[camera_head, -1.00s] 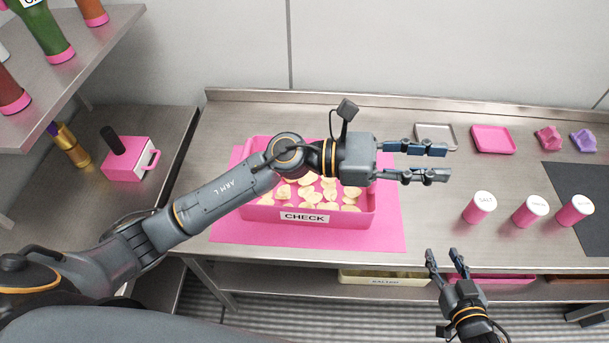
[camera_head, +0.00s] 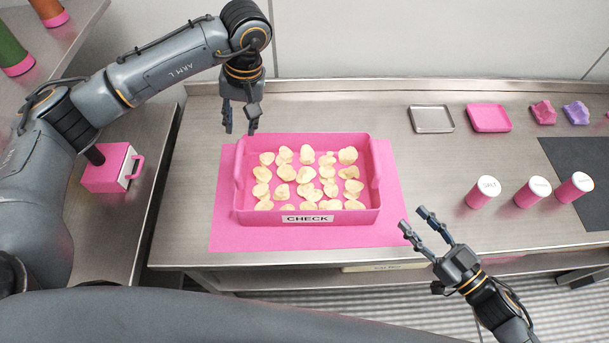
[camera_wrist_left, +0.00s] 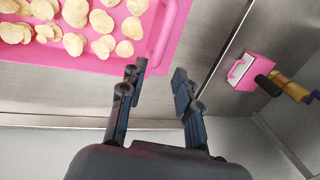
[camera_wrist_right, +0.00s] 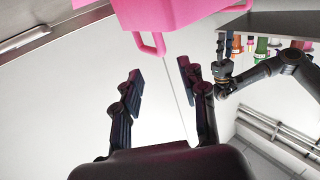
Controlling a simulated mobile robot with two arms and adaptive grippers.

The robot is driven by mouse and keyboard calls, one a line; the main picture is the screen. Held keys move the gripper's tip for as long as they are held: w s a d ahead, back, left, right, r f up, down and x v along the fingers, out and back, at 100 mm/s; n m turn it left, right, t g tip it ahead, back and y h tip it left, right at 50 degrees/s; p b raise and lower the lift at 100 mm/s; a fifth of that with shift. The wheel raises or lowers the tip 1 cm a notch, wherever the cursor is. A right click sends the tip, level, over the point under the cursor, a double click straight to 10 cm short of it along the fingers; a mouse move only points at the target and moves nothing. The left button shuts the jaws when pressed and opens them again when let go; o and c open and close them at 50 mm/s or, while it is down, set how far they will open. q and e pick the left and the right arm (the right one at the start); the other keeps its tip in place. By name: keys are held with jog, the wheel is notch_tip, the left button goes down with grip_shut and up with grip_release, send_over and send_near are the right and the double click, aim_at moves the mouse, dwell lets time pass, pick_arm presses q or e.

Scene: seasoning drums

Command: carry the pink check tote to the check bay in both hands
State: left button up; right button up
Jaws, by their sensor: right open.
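The pink tote (camera_head: 345,216) labelled CHECK sits on a pink mat (camera_head: 395,190) on the steel counter, with several pale chips inside. Its upright handles are at the left and right ends. My left gripper (camera_head: 240,130) is open and empty, pointing down above the tote's back left corner; the left wrist view shows the tote's handle (camera_wrist_left: 162,35) beside its fingers (camera_wrist_left: 155,82). My right gripper (camera_head: 413,218) is open and empty, right of the tote's front right corner; the right wrist view shows a tote handle (camera_wrist_right: 150,46) beyond its fingers (camera_wrist_right: 158,85).
Several shakers (camera_head: 483,192) stand at the right of the counter. A steel tray (camera_head: 431,119), a pink tray (camera_head: 489,118) and crumpled pieces (camera_head: 543,112) lie behind them. A pink box (camera_head: 108,170) stands on the left side counter. The counter between tote and shakers is clear.

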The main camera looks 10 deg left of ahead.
aim_at(239, 160)
pick_arm(q)
jog(key=f, duration=0.4)
jog(key=a+f, duration=0.1)
jog(key=f, duration=0.4)
jog(key=a+f, duration=0.1)
jog(key=f, duration=0.3)
jog(key=shift+s+a+f, duration=0.2)
jog(key=shift+s+f, duration=0.05)
jog(key=shift+s, duration=0.1)
pick_arm(e)
jog(key=x, duration=1.3)
jog(key=shift+w+a, duration=0.2)
jog(key=shift+w, duration=0.1)
pick_arm(q)
jog(key=shift+d, duration=0.1)
jog(key=c, duration=0.6)
pick_arm(e)
jog(key=c, duration=0.6)
pick_arm(q)
grip_shut()
pick_arm(e)
grip_shut()
pick_arm(q)
jog(key=shift+a, duration=0.2)
